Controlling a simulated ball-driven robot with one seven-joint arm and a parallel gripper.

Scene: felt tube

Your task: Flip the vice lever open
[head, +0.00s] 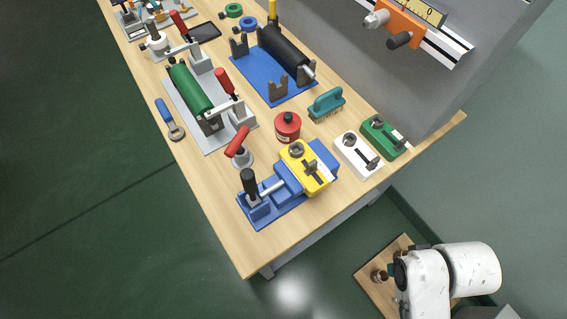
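The blue vice (262,208) stands at the near corner of the wooden bench. Its lever (250,183) has a black grip and stands roughly upright at the vice's left end. A metal rod runs from there towards the jaws. A yellow block (318,180) with round and slotted metal parts on top sits at the jaws; I cannot tell how tightly it is held. My gripper is not in view. Only white links of my arm show at the bottom right, well apart from the vice.
A red-handled metal tool (238,143) stands close behind the lever. A red can (288,127), teal brush (326,104), white block (357,154) and green block (383,138) are nearby. A grey fixture (185,98) holds a green roller. Open floor lies left of the bench.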

